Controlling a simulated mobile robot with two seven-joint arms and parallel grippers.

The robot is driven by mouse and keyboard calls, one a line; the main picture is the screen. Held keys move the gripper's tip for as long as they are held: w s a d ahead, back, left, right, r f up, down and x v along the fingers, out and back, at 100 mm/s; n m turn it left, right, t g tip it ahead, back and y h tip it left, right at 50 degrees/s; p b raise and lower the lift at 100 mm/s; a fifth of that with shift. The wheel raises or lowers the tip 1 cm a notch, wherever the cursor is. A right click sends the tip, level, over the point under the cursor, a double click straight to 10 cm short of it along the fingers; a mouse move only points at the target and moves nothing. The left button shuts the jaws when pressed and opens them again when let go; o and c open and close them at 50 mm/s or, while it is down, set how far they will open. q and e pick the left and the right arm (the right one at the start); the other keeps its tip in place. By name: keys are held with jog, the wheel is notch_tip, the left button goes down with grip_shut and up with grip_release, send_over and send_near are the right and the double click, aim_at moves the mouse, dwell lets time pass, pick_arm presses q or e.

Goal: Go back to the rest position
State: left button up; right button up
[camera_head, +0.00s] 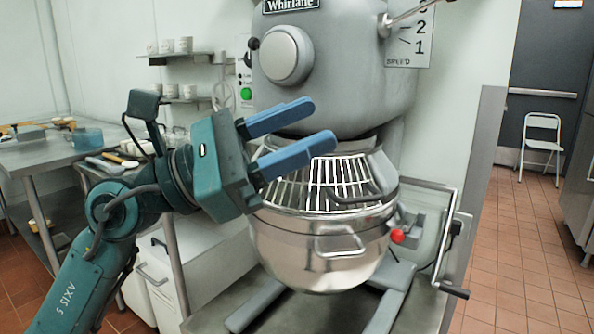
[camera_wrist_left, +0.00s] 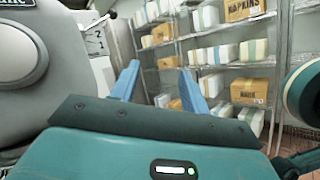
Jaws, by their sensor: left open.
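My left gripper (camera_head: 318,125) is raised in front of the large grey stand mixer (camera_head: 335,90). Its two blue fingers are apart with nothing between them, and it overlaps the left part of the mixer's wire guard in the head view. The steel mixing bowl (camera_head: 325,262) hangs below the guard (camera_head: 335,180). In the left wrist view my left gripper (camera_wrist_left: 158,82) is also open and empty, its fingers in front of distant shelves, with the mixer (camera_wrist_left: 22,50) at the left edge. My right gripper is in neither view.
A steel table (camera_head: 40,152) with several items stands at the left. Wall shelves (camera_head: 185,98) hold white cups. A crank handle and red knob (camera_head: 397,236) sit right of the bowl. A white folding chair (camera_head: 541,145) stands far right, with open tiled floor before it. Shelves hold boxes (camera_wrist_left: 249,92).

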pick_arm(q)
jog(key=a+f+m+t+y, duration=0.55)
jog(key=f+m+t, duration=0.5)
jog(key=m, duration=0.55)
jog(key=a+f+m+t+y, duration=0.5)
jog(key=f+m+t+y, duration=0.15)
jog(key=f+m, duration=0.8)
jog(key=s+a+f+n+g+y, duration=0.2)
jog(key=s+f+n+g+y, duration=0.1)
jog(key=s+f+n, duration=0.5)
jog(key=s+a+f+n+g+y, duration=0.2)
jog(key=s+f+n+g+y, duration=0.3)
jog(key=f, duration=0.6)
jog(key=w+r+g+p, duration=0.1)
jog(key=r+p, duration=0.1)
jog(key=p, duration=0.6)
jog(key=w+r+g+h+p, duration=0.1)
jog(key=r+p, duration=0.1)
jog(key=p, duration=0.7)
jog(key=shift+w+d+r, duration=0.15)
jog(key=shift+w+r, duration=0.05)
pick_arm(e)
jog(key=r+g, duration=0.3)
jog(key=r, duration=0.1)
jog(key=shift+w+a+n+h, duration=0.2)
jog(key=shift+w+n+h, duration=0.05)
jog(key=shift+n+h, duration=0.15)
